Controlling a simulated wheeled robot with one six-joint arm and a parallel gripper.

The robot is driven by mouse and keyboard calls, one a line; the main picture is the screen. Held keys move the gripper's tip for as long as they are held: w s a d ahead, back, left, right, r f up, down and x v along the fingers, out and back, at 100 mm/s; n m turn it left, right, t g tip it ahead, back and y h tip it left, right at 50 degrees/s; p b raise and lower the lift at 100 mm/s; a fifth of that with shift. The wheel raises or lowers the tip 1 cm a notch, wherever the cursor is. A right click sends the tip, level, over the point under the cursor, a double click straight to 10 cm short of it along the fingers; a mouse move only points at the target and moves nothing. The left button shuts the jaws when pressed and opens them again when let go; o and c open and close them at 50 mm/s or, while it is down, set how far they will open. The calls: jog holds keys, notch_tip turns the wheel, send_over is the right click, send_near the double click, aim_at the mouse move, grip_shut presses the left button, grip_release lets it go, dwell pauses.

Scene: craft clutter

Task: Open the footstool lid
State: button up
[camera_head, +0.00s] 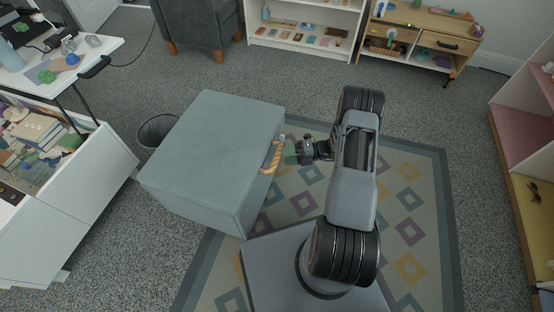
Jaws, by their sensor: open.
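The footstool (207,145) is a grey-blue box with a flat padded lid, left of the middle in the head view. Its lid looks closed. A tan rope-like handle (271,160) is on its right side near the lid's edge. My gripper (288,149) is just right of this handle, pointing left at it. The gripper is open; a greenish finger pad shows close to the handle. I cannot tell whether the fingers touch the handle or straddle it.
A patterned rug (420,167) lies under my base and part of the footstool. A dark bin (155,131) stands at the footstool's left. A white desk (98,52) is at the left, an armchair (200,28) behind, and shelves (522,110) at the right.

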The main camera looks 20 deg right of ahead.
aim_at(277, 157)
jog(key=shift+b+x, duration=0.45)
jog(key=shift+x, duration=1.9)
grip_shut()
